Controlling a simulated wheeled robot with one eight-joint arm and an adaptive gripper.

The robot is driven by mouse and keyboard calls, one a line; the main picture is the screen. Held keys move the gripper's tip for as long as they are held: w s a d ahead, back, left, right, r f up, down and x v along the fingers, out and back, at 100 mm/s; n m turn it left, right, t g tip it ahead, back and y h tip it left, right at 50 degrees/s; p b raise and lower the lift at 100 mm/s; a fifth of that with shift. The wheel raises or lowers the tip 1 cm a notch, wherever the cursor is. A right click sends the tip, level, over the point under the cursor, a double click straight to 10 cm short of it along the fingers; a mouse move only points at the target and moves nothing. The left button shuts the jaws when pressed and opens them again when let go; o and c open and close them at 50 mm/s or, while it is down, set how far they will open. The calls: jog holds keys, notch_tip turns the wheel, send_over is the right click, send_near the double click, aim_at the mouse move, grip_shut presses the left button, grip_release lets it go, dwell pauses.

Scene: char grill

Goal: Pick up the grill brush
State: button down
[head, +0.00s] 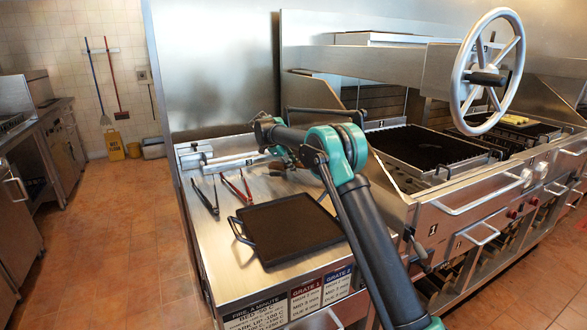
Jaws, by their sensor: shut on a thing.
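My gripper (284,158) is low over the back of the steel side counter (225,260), partly hidden by my own wrist. Its fingers are small and hard to make out. It is shut on what looks like the grill brush (235,160), a long pale metallic bar reaching left from the gripper. The bar lies close along the counter's rear part; I cannot tell whether it touches the surface. The brush's head is not clear.
Two pairs of tongs, one black (206,196) and one red (237,186), lie in front of the bar. A black griddle plate (288,228) lies nearer. Right stands the char grill (425,148) with a large handwheel (462,90). The tiled floor (95,240) at left is open.

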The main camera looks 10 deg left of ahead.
jog(key=shift+r, duration=0.1)
jog(key=shift+a+r, duration=0.1)
jog(key=shift+r, duration=0.1)
notch_tip(320, 180, up, 11)
jog(key=s+a, duration=1.1)
jog(key=a, duration=0.5)
jog(key=shift+a, duration=0.2)
jog(key=shift+s, duration=0.1)
